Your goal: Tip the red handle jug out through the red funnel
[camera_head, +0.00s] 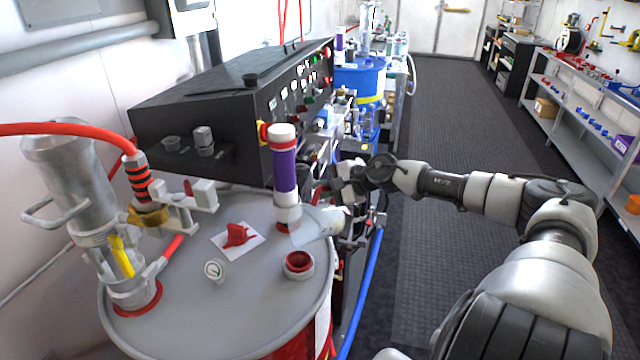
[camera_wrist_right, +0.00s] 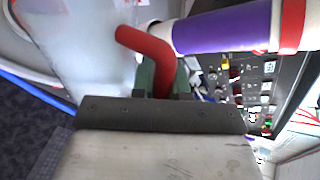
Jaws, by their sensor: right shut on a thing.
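The red handle jug (camera_head: 314,226), a translucent whitish vessel, is held tilted above the right edge of the grey drum top. In the right wrist view its pale body (camera_wrist_right: 75,45) fills the upper left and its red handle (camera_wrist_right: 146,46) stands at the jaws. My right gripper (camera_head: 338,187) is shut on the jug. The red funnel (camera_head: 298,263), a short red-rimmed opening, sits on the drum top just below and in front of the jug. I cannot tell whether anything flows out. My left gripper is not in view.
The drum top (camera_head: 205,305) also bears a red piece on a white card (camera_head: 237,237), a small gauge (camera_head: 214,269) and a metal pump (camera_head: 75,190). A black control box (camera_head: 225,105) stands behind.

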